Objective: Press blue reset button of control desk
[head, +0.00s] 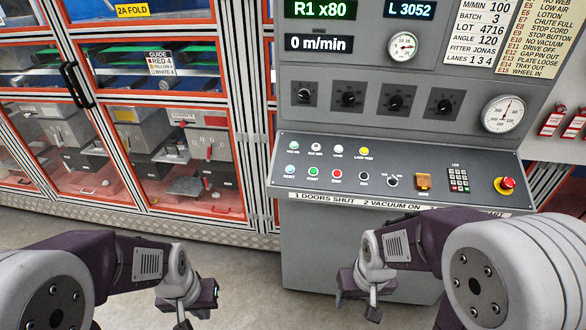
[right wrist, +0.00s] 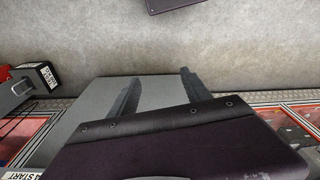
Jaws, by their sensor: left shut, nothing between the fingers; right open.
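The control desk (head: 400,200) is a grey cabinet with a sloped panel, upright at the centre right of the head view. The pale blue reset button (head: 291,170) is at the left end of the panel's lower row, beside a green button (head: 313,171) and a red button (head: 336,174). My left gripper (head: 183,316) is shut and empty, low and to the left of the desk in the picture. My right gripper (head: 372,304) is low in front of the desk, below the panel. In the right wrist view its two fingers (right wrist: 157,92) are apart with nothing between them. Neither gripper is at the button.
An orange-framed glass cabinet (head: 190,120) with boxes inside stands to the left of the desk. An orange switch (head: 424,181), a keypad (head: 459,180) and a red emergency knob (head: 506,184) sit further right on the panel. Grey floor (head: 240,275) is clear between the grippers.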

